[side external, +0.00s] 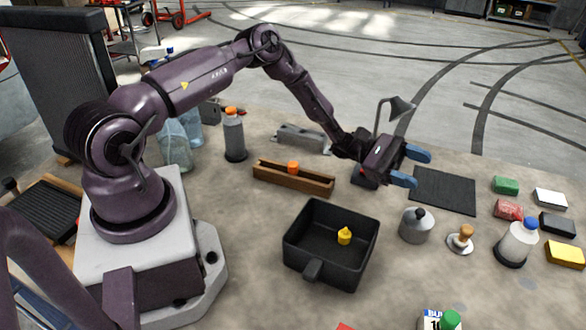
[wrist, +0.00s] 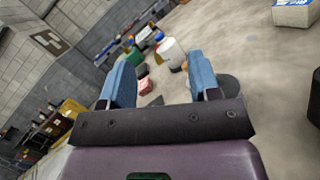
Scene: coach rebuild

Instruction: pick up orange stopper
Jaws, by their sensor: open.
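The orange stopper (side external: 293,168) sits in the long brown wooden trough (side external: 318,184) near the middle of the side view. Its lower part is hidden by the trough wall. My gripper (side external: 412,166) is open, with its blue fingers apart, in the air to the right of the trough. It points away from the stopper, to the right. In the wrist view the two blue fingers (wrist: 160,72) are spread with nothing held between them. I cannot make out the stopper in the wrist view.
A black pan (side external: 300,258) with a yellow stopper (side external: 344,236) stands in front of the trough. A grey bottle with an orange cap (side external: 234,138) stands left of it. A lamp (side external: 398,107) is behind my gripper. Blocks and a white bottle (side external: 517,243) are at right.

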